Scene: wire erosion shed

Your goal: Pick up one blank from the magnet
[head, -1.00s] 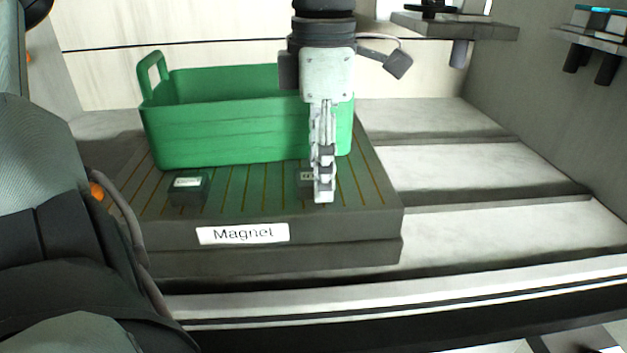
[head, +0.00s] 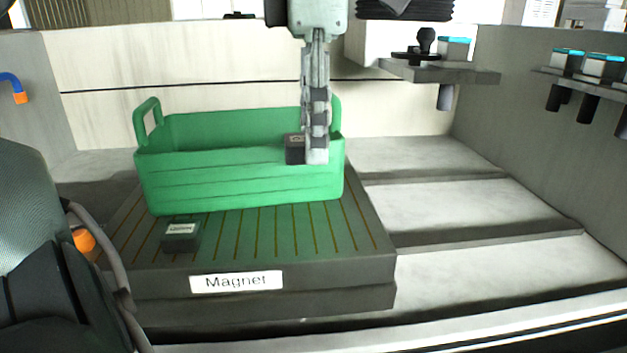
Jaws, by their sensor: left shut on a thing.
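The magnet (head: 345,266) is a dark slab with thin orange lines on top and a white "Magnet" label on its front. One small dark blank (head: 180,242) with a white label sits on its front left part. My left gripper (head: 310,150) points down and is shut on a second dark blank (head: 294,150). It holds this blank clear above the magnet, in front of the upper wall of the green bin. The gripper partly hides that blank. My right gripper is not in view.
A green bin (head: 240,180) with a raised handle at its left end stands on the rear of the magnet. Pale slabs (head: 450,208) lie bare at the right. Small shelves (head: 440,72) with several items hang at the back right.

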